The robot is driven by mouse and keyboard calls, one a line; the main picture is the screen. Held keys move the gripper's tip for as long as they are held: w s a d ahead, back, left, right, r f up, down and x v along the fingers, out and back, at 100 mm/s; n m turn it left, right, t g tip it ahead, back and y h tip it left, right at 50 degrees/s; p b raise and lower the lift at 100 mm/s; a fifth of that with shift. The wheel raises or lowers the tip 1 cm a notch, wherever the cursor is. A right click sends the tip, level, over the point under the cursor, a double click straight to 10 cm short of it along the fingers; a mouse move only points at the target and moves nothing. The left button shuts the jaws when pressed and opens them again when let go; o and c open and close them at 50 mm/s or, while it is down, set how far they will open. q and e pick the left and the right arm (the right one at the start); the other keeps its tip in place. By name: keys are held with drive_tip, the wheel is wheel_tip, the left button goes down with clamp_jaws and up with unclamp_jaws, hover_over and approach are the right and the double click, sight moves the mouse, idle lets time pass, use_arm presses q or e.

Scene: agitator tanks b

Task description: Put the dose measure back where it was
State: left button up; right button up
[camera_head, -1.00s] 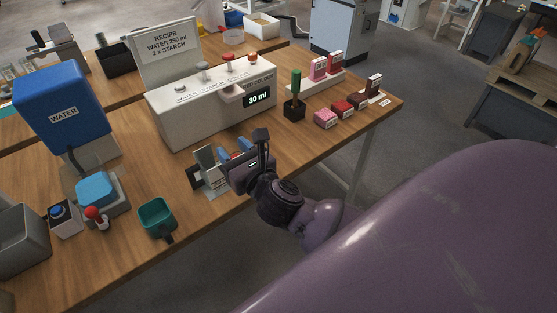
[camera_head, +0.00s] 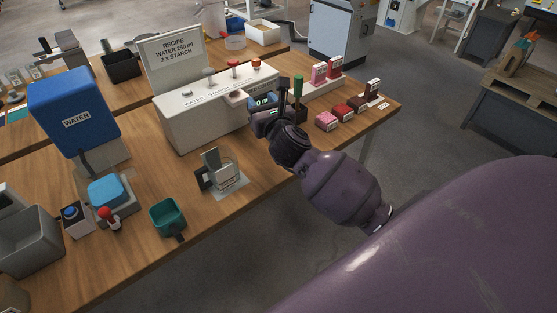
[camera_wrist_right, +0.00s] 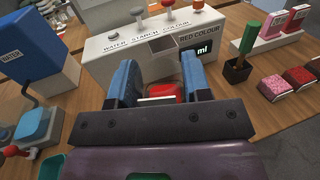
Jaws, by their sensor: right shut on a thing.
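My right gripper (camera_head: 262,103) is in front of the right end of the white dispenser, above the table. In the right wrist view its two blue fingers (camera_wrist_right: 160,78) are shut on a small red thing with a pale edge (camera_wrist_right: 165,93), which looks like the dose measure. The gripper's own body hides its lower part, and the head view hides it behind the fingers. My left gripper is not in view.
The white dispenser (camera_head: 190,122) stands behind the gripper. A black holder with a green-handled tool (camera_head: 298,88) is close on its right. Red and pink packs (camera_head: 326,121) lie further right. A grey stand (camera_head: 222,172) and teal cup (camera_head: 167,216) are nearer the front edge.

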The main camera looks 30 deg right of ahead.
drive_tip(key=w+d+m+h, duration=0.1)
drive_tip(key=w+d+h, duration=0.15)
drive_tip(key=d, duration=0.35)
use_arm(q)
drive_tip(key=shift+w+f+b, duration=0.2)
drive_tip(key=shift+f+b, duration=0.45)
drive_tip(key=shift+b, duration=0.45)
use_arm(e)
wheel_tip(320, 180, down, 17)
drive_tip(key=shift+w+d+r, duration=0.15)
drive_tip(key=shift+w+d, duration=0.1)
wheel_tip(320, 180, down, 4)
drive_tip(key=b, duration=0.3)
drive_tip(key=shift+b, duration=0.4)
drive_tip(key=shift+f, duration=0.25)
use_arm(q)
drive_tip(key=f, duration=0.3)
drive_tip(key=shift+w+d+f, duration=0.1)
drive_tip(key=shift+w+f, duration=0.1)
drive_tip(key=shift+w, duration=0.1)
use_arm(e)
drive_tip(key=shift+r, duration=0.1)
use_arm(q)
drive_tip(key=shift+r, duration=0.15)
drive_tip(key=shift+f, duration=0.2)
